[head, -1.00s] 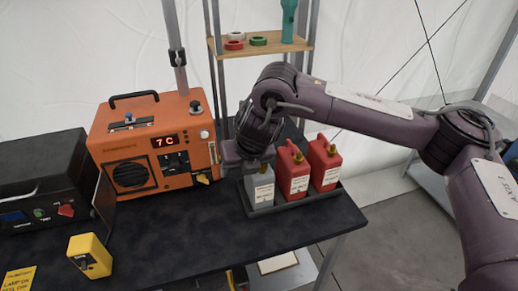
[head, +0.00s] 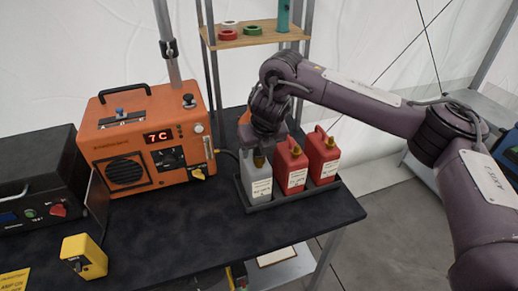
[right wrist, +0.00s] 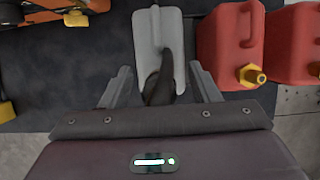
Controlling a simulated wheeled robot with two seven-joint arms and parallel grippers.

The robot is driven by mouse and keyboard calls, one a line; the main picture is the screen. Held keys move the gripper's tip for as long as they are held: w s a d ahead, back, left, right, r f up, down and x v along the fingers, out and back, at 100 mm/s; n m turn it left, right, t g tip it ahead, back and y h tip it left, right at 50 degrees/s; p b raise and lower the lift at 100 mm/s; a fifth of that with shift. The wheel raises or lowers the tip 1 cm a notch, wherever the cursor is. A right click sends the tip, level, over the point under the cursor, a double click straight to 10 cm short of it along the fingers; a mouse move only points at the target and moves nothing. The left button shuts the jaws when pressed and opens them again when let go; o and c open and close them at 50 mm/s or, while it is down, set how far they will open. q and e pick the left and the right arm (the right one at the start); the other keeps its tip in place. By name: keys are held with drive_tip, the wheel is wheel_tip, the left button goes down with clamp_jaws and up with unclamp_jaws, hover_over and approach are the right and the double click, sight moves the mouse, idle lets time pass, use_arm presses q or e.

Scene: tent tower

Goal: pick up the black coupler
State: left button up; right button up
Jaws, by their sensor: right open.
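A dark, elongated piece (right wrist: 163,82) shows between the fingers of my right gripper (right wrist: 160,82) in the right wrist view, in front of the grey can (right wrist: 150,32). It may be the black coupler; I cannot tell for sure. My right gripper is open, with a finger on each side of the dark piece and a gap to each. In the head view my right gripper (head: 262,148) is over the top of the grey can (head: 257,184), and its fingers are mostly hidden. My left gripper is not in view.
Two red cans (head: 290,167) (head: 322,157) stand right of the grey can in a dark tray (head: 263,207). An orange heater unit (head: 145,145) stands to the left. A yellow box (head: 84,257) sits at the front left. The dark table (head: 190,235) is clear in its front middle.

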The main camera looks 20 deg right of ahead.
drive_tip(key=shift+w+f, duration=0.15)
drive_tip(key=shift+f, duration=0.05)
drive_tip(key=shift+c, duration=0.8)
drive_tip(key=c, duration=0.9)
drive_tip(key=shift+r, duration=0.1)
